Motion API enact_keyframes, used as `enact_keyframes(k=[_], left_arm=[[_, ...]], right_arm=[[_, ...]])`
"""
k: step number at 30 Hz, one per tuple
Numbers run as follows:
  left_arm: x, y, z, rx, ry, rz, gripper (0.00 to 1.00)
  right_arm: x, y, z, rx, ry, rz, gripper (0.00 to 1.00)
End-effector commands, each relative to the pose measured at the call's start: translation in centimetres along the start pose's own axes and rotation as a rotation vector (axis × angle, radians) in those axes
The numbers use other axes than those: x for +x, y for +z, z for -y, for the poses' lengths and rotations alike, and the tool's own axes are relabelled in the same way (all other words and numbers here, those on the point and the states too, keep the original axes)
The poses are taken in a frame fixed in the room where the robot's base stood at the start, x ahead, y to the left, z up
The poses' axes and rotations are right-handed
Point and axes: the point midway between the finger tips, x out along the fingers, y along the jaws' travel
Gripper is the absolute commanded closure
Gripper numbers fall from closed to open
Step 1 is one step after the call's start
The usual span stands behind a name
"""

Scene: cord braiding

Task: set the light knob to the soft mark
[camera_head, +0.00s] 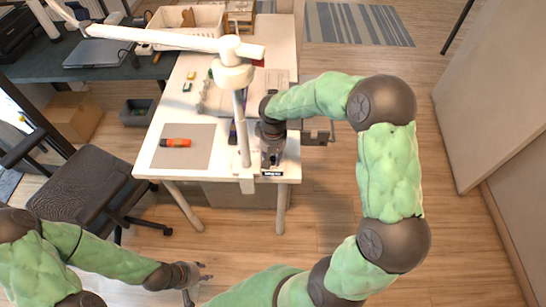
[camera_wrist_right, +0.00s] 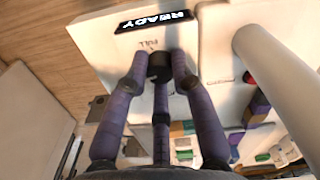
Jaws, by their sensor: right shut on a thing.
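A dark round knob (camera_wrist_right: 160,66) sits on a white panel (camera_wrist_right: 190,35) in the right wrist view. My right gripper (camera_wrist_right: 160,75) is shut on the knob, its purple fingers around it. A printed mark that seems to read FULL (camera_wrist_right: 148,45) shows upside down beside the knob. The knob's pointer is hidden, and I cannot make out a soft mark. In the head view my right gripper (camera_head: 271,152) is at the table's front right corner and covers the knob. My left gripper (camera_head: 198,276) is open and empty, low in front of the table.
A small display (camera_head: 272,173) at the table's front edge reads READY in the right wrist view (camera_wrist_right: 155,21). A white lamp post (camera_head: 241,130) stands close left of my right gripper. An orange item (camera_head: 175,142) lies on a grey mat (camera_head: 196,158). A chair (camera_head: 85,195) stands left.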

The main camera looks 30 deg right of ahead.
Motion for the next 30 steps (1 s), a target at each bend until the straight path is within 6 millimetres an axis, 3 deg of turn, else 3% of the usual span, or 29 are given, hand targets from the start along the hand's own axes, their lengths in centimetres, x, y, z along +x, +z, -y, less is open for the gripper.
enact_keyframes(k=[13,14,16,26,30], left_arm=[[0.0,0.0,0.0,0.0,0.0,0.0,0.6],[0.0,0.0,0.0,0.0,0.0,0.0,0.6],[0.0,0.0,0.0,0.0,0.0,0.0,0.6],[0.0,0.0,0.0,0.0,0.0,0.0,0.6],[0.0,0.0,0.0,0.0,0.0,0.0,0.6]], right_arm=[[0.1,0.1,0.0,0.008,0.0,0.003,1.0],[0.1,0.1,0.0,0.008,0.0,0.003,0.69],[0.1,0.1,0.0,0.007,0.0,0.003,0.52],[0.0,0.0,0.0,0.007,0.0,0.001,0.52],[-1.0,-0.1,0.0,0.009,0.0,-0.002,0.52]])
